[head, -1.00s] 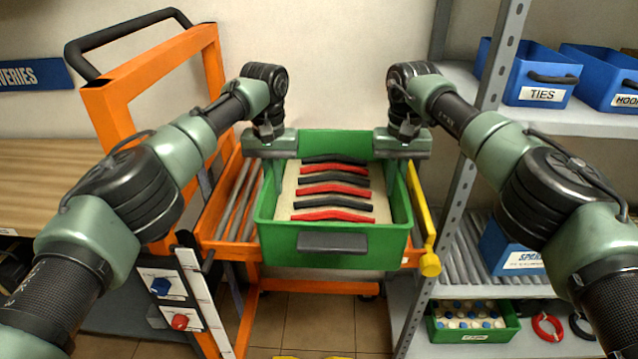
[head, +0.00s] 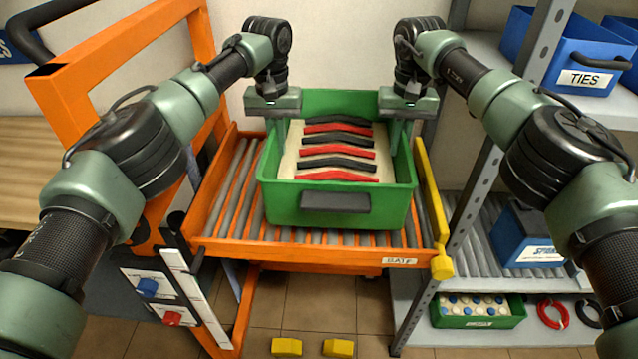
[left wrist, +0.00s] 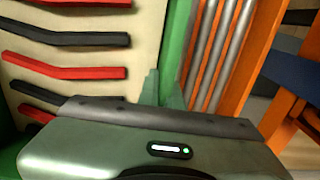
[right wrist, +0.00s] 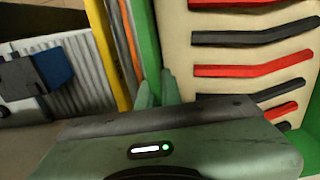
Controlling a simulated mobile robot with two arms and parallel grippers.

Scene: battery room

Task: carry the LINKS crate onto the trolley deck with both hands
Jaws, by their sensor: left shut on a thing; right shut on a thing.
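The green crate (head: 240,205) holds red and black bent links (head: 336,155) on a cream insert and has a dark front handle. My left gripper (head: 281,130) is shut on its left wall, and my right gripper (head: 396,132) is shut on its right wall. Both wrist views show the fingers at the crate wall (left wrist: 176,40) (right wrist: 147,40). The crate looks level over the trolley's roller deck (head: 225,205), with bare rollers showing to its left and in front. I cannot tell whether its underside touches the rollers.
The trolley has an orange frame (head: 95,90) at left and a yellow bar (head: 428,205) along the deck's right side. A grey shelf post (head: 490,165) stands close by at right, with a blue TIES bin (head: 570,75) above. Two yellow blocks (head: 287,347) (head: 338,348) show below.

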